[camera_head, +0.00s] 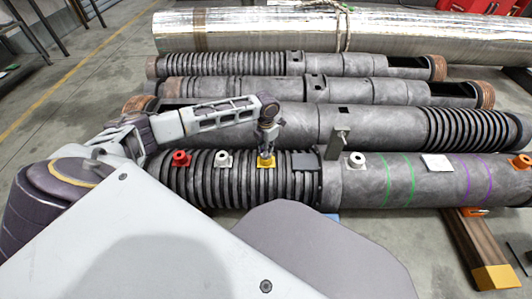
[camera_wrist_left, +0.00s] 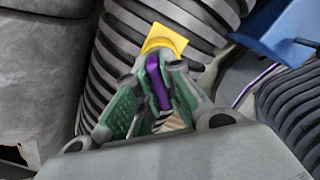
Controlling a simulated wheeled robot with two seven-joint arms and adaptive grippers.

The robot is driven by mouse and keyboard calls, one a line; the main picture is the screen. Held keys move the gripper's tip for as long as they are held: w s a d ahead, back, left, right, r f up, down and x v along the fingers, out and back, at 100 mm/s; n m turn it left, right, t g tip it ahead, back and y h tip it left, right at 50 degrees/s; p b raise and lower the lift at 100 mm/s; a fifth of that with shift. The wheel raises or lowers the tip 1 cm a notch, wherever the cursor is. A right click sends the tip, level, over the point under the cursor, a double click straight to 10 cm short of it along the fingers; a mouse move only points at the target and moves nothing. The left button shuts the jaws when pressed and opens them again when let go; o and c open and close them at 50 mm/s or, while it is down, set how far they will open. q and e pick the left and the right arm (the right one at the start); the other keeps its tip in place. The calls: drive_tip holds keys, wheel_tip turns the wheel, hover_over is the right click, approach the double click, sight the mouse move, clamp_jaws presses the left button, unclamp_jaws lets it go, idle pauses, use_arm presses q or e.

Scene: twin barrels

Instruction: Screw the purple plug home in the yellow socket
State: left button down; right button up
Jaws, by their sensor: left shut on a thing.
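The yellow socket (camera_head: 266,162) sits on top of the ribbed part of the near barrel; its yellow face also shows in the left wrist view (camera_wrist_left: 165,38). My left gripper (camera_head: 267,150) points down right over it. In the left wrist view my left gripper (camera_wrist_left: 156,72) is shut on the purple plug (camera_wrist_left: 158,86), which lies between its green-padded fingers, in line with the socket. The fingertips hide the plug's far end, so I cannot tell how deep it is in the socket. The plug is not distinguishable in the head view. My right gripper is not in view.
A red fitting (camera_head: 181,158) and a white fitting (camera_head: 222,158) stand left of the yellow socket. A grey box (camera_head: 305,161), an upright metal bracket (camera_head: 338,142) and another white fitting (camera_head: 356,159) are to the right. More barrels lie behind. A blue part (camera_wrist_left: 283,30) is beside the ribs.

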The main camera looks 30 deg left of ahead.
use_arm(q)
drive_tip(key=shift+m, duration=0.9)
drive_tip(key=c, duration=1.4)
unclamp_jaws()
drive_tip(key=shift+c, duration=0.2)
drive_tip(key=shift+r, duration=0.1)
